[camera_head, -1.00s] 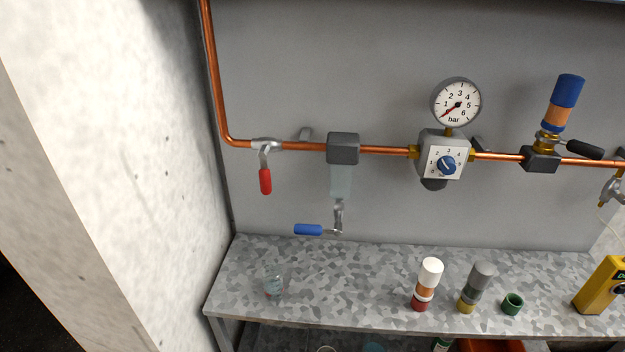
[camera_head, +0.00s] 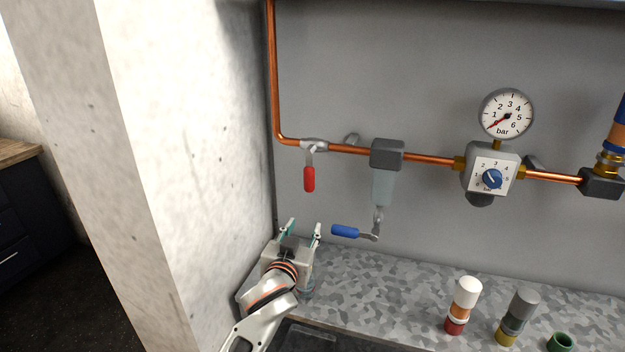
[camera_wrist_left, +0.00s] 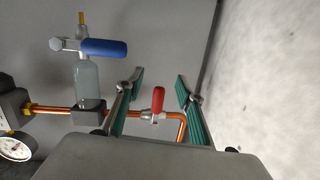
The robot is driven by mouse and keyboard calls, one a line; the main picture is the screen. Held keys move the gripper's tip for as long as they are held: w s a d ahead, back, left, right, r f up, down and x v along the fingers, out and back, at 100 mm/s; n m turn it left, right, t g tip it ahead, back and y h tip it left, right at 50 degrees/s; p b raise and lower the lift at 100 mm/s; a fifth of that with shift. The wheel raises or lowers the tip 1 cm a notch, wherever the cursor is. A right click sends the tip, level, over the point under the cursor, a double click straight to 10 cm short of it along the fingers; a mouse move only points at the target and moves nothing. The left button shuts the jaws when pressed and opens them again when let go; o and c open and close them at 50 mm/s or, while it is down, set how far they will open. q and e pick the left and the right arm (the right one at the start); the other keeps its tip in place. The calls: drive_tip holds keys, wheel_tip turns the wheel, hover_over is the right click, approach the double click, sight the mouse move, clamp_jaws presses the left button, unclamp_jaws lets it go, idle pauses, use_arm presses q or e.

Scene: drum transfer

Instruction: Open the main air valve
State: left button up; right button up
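The valve with the red lever (camera_head: 309,178) sits on the copper pipe at the left, just past the pipe's bend. Its lever hangs straight down, across the horizontal pipe. My left gripper (camera_head: 303,226) is open and empty, below the red lever and apart from it, near the concrete wall. In the left wrist view, which shows the scene upside down, the red lever (camera_wrist_left: 158,99) appears between the two spread fingers (camera_wrist_left: 160,78), farther off than the tips. My right gripper is not in view.
A blue lever (camera_head: 346,231) hangs under the filter (camera_head: 387,154), right of my left gripper. A regulator (camera_head: 491,171) and gauge (camera_head: 506,114) are farther right. The concrete wall (camera_head: 190,150) stands close on the left. Bottles (camera_head: 463,298) stand on the shelf (camera_head: 390,290).

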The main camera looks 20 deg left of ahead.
use_arm(q)
drive_tip(key=n+t+y, duration=0.1)
drive_tip(key=n, duration=0.1)
approach(308, 174)
drive_tip(key=w, duration=0.4)
drive_tip(key=shift+w+a+f+b, duration=0.15)
drive_tip(key=shift+b, duration=0.2)
drive_tip(key=shift+w+a+f, duration=0.1)
drive_tip(key=shift+w+a, duration=0.1)
drive_tip(key=shift+w, duration=0.95)
drive_tip(key=shift+w+a+r, duration=0.1)
drive_tip(key=shift+w+a, duration=0.1)
drive_tip(key=shift+w, duration=1)
drive_tip(key=shift+w+a+f, duration=0.1)
drive_tip(key=shift+w+a, duration=0.1)
drive_tip(key=shift+w, duration=0.95)
clamp_jaws()
